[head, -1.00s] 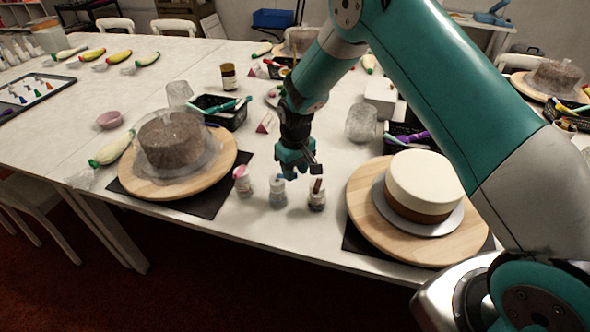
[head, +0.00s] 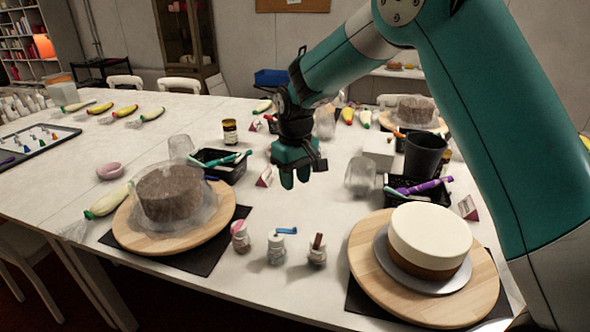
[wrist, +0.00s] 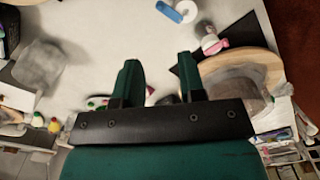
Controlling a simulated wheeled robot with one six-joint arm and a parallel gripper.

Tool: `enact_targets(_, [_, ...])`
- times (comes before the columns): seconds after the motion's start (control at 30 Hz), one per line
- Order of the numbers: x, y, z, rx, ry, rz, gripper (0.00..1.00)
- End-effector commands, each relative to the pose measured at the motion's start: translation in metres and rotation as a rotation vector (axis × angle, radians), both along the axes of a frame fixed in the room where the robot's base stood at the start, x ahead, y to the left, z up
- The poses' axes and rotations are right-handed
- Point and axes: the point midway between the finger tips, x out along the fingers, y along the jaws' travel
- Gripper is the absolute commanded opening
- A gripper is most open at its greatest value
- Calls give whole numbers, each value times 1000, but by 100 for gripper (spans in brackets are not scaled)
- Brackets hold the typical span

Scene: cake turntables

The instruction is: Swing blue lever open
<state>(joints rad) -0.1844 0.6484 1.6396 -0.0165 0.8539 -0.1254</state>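The blue lever (head: 286,231) sits on top of a small whitish jar (head: 275,250) near the table's front edge, between two turntables. It points to the right, past the jar's rim. In the wrist view the blue lever (wrist: 168,12) shows at the top edge, beside the white jar top (wrist: 186,10). My gripper (head: 295,180) hangs above the table, behind and above the jars, touching none of them. In the wrist view my gripper (wrist: 158,72) has its two fingers apart with nothing between them.
A pink-topped jar (head: 240,237) stands left of the blue-levered jar, and a brown-levered jar (head: 317,249) stands right. Turntables with a wrapped cake (head: 168,193) and a white-topped cake (head: 430,240) flank them. A clear jar (head: 361,175) stands behind. Bare tabletop lies behind the small jars.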

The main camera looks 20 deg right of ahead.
Motion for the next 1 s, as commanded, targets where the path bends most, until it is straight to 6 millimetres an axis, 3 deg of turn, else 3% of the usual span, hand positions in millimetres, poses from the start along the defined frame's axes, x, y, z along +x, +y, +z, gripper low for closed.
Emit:
enact_targets(0.23, [0, 0, 27, 0, 0, 0, 37])
enact_targets(0.77, [-2, 0, 31, 2, 0, 2, 37])
enact_targets(0.87, [-16, 5, 43, 18, -7, 20, 37])
enact_targets(0.97, [-50, 14, 66, 57, -23, 62, 37])
enact_targets(1.0, [-70, 19, 76, 79, -28, 83, 37])
